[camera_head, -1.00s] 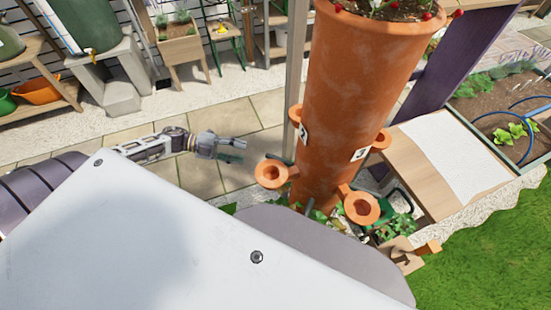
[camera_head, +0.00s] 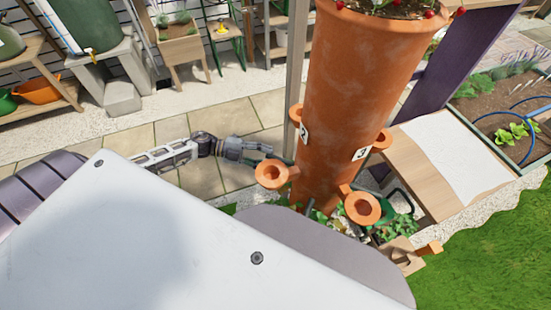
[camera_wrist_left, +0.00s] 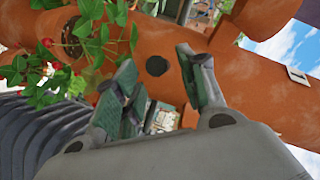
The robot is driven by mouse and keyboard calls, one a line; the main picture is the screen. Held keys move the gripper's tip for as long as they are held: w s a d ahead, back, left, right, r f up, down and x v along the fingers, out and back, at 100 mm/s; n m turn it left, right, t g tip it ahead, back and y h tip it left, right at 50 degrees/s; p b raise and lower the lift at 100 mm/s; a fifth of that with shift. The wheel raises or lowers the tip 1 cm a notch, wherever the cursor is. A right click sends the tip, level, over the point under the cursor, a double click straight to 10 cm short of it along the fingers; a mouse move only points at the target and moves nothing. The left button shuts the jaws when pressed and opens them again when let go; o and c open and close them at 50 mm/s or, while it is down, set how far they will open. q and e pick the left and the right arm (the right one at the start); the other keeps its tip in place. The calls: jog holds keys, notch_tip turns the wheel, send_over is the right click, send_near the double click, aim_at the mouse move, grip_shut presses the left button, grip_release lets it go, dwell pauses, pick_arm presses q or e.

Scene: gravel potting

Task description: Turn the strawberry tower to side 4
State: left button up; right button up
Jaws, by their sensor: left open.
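The strawberry tower (camera_head: 352,100) is a tall terracotta cylinder with cup-shaped side pockets. Labels 2 (camera_head: 303,134) and 3 (camera_head: 361,153) face the head camera. My left gripper (camera_head: 268,153) is just left of the tower, near the left lower pocket (camera_head: 272,173). In the left wrist view, my left gripper (camera_wrist_left: 165,85) has its fingers apart with nothing held between them. The tower wall (camera_wrist_left: 240,75) lies beyond the fingers, with a dark round hole, a label reading 1 (camera_wrist_left: 298,76) and strawberry leaves with red berries (camera_wrist_left: 95,35). Whether a finger touches the tower I cannot tell.
A wooden bench with a white sheet (camera_head: 455,155) stands right of the tower. A green trug-like container (camera_head: 397,205) and plants sit around its foot. A wooden post (camera_head: 293,75) rises behind its left side. Paving (camera_head: 200,175) is clear to the left.

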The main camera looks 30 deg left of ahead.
pick_arm(q)
jog(key=x, duration=0.3)
jog(key=shift+w+d, duration=0.15)
jog(key=shift+d, duration=0.1)
jog(key=shift+w+d+f, duration=0.1)
jog(key=shift+d, duration=0.2)
jog(key=shift+c, duration=0.2)
jog(key=c, duration=0.7)
grip_shut()
pick_arm(e)
jog(key=shift+a+f, duration=0.1)
jog(key=shift+a, duration=0.35)
